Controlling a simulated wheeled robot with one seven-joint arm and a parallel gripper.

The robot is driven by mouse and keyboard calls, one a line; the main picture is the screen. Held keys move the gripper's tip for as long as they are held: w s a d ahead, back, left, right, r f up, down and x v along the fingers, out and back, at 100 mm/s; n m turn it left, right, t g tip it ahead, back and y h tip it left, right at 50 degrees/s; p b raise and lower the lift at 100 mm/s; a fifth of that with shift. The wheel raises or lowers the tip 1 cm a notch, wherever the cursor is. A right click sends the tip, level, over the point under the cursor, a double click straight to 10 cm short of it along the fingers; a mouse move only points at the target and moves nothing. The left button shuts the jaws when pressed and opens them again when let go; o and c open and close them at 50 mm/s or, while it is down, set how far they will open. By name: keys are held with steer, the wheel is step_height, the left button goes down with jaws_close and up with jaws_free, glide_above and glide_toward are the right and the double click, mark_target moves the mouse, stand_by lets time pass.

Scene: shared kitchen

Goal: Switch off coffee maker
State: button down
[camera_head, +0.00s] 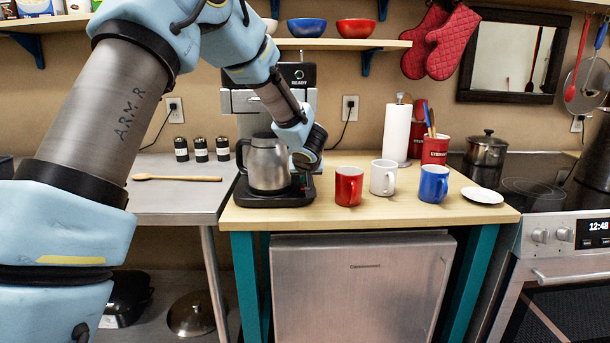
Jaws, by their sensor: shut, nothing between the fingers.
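The coffee maker (238,103) stands on the left of the wooden counter, with a lit screen reading "READY" at its top. A steel carafe (268,163) with a black handle sits on its black base (268,198). Small red and green spots show at the right of the base, too small to make out clearly. My arm reaches down in front of the machine. My gripper (302,177) is shut and empty, low beside the carafe's right side, close to the base. Whether it touches the base cannot be told. My arm hides part of the machine's front.
Red (348,187), white (383,178) and blue (433,184) mugs stand to the right, near a white plate (482,195). A paper towel roll (397,133) stands behind them. A shelf (345,45) with bowls hangs above. A wooden spoon (178,178) lies left.

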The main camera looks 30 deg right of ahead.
steer(key=shift+w, duration=0.1)
steer(key=shift+w+d+r+p, duration=0.3)
steer(key=shift+w+p, duration=0.15)
steer(key=shift+p, duration=0.6)
steer(key=shift+w, duration=0.15)
steer(key=shift+f, duration=0.1)
steer(key=shift+w+r+p, duration=0.1)
steer(key=shift+r+p, duration=0.65)
steer(key=shift+p, duration=0.2)
step_height(320, 180, up, 3)
steer(key=p, duration=0.3)
steer(key=shift+w+p, duration=0.15)
steer(key=shift+p, duration=0.2)
steer(key=r+v, duration=0.1)
steer(key=v, duration=0.8)
steer(key=shift+w+d+r+p, duration=0.2)
steer(key=shift+d+r+p, duration=0.05)
steer(key=shift+p, duration=0.05)
